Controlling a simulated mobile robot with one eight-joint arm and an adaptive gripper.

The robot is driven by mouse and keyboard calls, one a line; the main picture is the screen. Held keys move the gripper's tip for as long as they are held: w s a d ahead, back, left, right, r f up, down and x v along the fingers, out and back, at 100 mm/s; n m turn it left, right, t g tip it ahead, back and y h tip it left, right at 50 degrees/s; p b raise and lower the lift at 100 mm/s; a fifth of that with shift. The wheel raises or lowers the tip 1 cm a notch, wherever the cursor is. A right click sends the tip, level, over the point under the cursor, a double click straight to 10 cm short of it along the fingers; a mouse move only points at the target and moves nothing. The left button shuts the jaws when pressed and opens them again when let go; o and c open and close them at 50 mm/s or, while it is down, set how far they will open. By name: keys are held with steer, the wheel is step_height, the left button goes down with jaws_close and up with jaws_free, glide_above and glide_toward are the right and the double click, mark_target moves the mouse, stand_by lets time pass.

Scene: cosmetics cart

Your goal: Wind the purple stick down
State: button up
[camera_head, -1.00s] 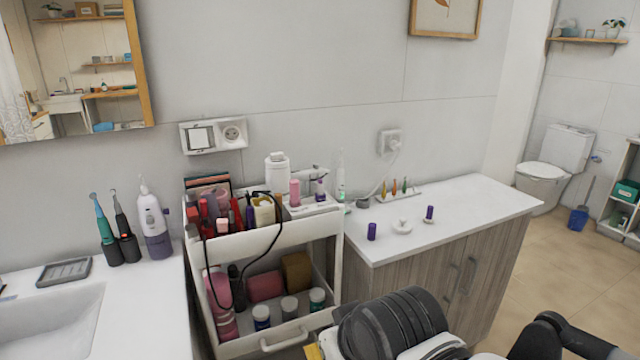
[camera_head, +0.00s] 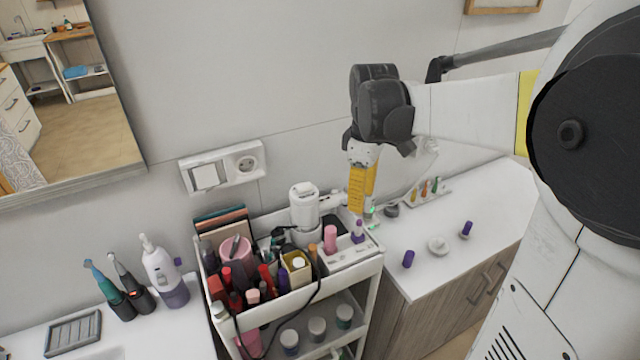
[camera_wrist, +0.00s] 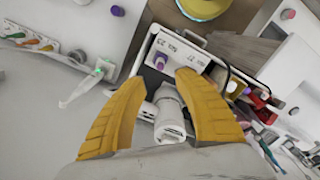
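The purple stick (camera_head: 358,230) stands upright in a white holder (camera_head: 345,255) at the right end of the cart's top, beside a pink stick (camera_head: 330,238). Its purple top also shows in the wrist view (camera_wrist: 160,62), in the labelled white holder between and beyond my fingertips. My gripper (camera_head: 360,212) hangs over this end of the cart, fingers pointing down. In the wrist view its two yellow fingers (camera_wrist: 162,78) are spread apart with nothing between them. It appears above the purple stick, not touching it. How far the stick is wound out is too small to tell.
Two purple pieces (camera_head: 408,259) (camera_head: 466,229) and a small white dish (camera_head: 438,244) sit on the counter (camera_head: 440,275). The wall is close behind.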

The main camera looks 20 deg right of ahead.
mark_target(359, 221)
step_height(359, 221, down, 10)
steer(key=shift+r+b, duration=0.25)
steer(key=shift+b, duration=0.95)
steer(key=shift+s, duration=0.1)
jaws_close()
